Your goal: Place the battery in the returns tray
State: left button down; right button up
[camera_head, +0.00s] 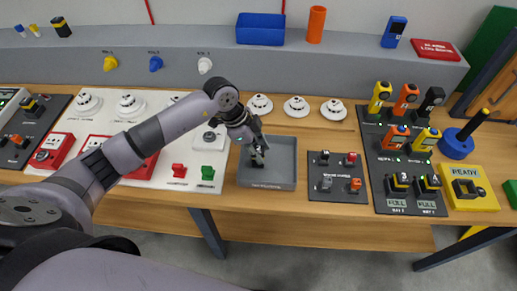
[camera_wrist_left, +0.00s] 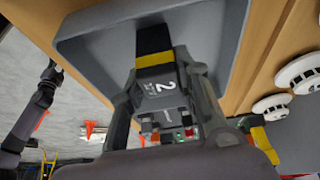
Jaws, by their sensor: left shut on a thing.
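The battery (camera_wrist_left: 160,70) is a black block with a yellow band and a white "2", seen close up in the left wrist view. My left gripper (camera_head: 257,150) is shut on it, with a finger on each side in the left wrist view (camera_wrist_left: 168,95). The grey returns tray (camera_head: 283,174) lies on the bench in the head view, and the gripper points down into its left part. The tray's walls also show around the battery in the left wrist view (camera_wrist_left: 90,62). I cannot tell whether the battery touches the tray floor.
A dark pad with small switches (camera_head: 338,186) lies right of the tray. A charger board (camera_head: 405,165) with several batteries and handhelds stands farther right. White detectors (camera_head: 296,106) line the bench behind the tray. A white panel (camera_head: 180,190) lies to the left.

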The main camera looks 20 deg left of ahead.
pick_arm(q)
jog(key=c, duration=1.3)
grip_release()
jog(key=shift+c, duration=0.2)
jog(key=shift+o, duration=0.7)
jog(key=b+v, duration=0.3)
jog(key=v, duration=0.9)
jog(key=shift+s+a, duration=0.1)
